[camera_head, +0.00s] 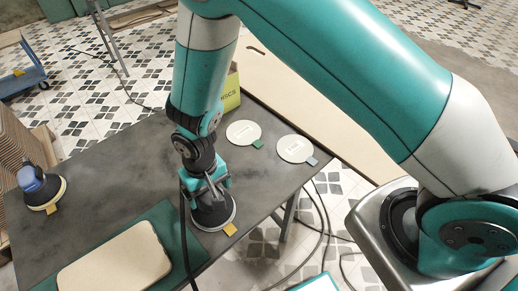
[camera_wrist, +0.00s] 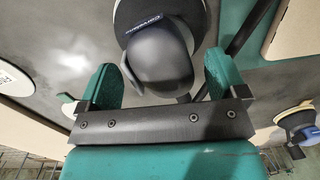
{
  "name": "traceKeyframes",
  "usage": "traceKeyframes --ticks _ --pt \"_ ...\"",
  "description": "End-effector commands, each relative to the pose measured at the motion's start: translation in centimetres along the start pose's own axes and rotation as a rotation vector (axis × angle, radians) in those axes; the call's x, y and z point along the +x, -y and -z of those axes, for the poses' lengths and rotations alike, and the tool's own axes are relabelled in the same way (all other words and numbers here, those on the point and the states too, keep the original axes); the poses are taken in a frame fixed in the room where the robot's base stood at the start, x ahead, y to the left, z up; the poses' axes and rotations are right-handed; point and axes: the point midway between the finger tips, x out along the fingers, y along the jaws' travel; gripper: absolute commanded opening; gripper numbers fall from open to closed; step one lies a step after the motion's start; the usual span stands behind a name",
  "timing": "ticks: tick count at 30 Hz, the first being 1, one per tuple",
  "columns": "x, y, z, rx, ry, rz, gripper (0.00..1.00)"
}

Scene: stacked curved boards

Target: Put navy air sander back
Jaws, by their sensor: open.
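My gripper (camera_head: 207,187) is open over a dark sander (camera_head: 213,212) on a pale round pad by the table's front edge. In the wrist view this sander's slate-dark body (camera_wrist: 160,62) lies between my two teal fingers (camera_wrist: 160,80); I cannot tell whether they touch it. A second sander (camera_head: 36,184), bluer, stands on a pale pad at the table's left end; it also shows in the wrist view (camera_wrist: 298,121). I cannot tell for certain which one counts as navy. Two empty round pads, one with a green tag (camera_head: 243,132) and one with a grey-blue tag (camera_head: 296,148), lie to the right.
A pale curved board (camera_head: 115,262) lies on a green mat (camera_head: 180,240) at the front of the dark table (camera_head: 110,190). A yellow-green box (camera_head: 231,92) stands behind my arm. Stacked boards (camera_head: 15,150) stand at the left. A dark hose hangs beside my gripper.

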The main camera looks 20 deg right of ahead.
Motion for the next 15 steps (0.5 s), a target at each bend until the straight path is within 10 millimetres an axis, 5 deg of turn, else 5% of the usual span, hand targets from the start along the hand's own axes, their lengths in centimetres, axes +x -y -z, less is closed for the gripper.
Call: traceKeyframes --ticks 8,15 --pt "-1.1 0.0 0.1 0.000 -0.002 0.000 0.91" --pt "-6.3 0.0 0.1 0.000 -0.006 0.002 0.91"
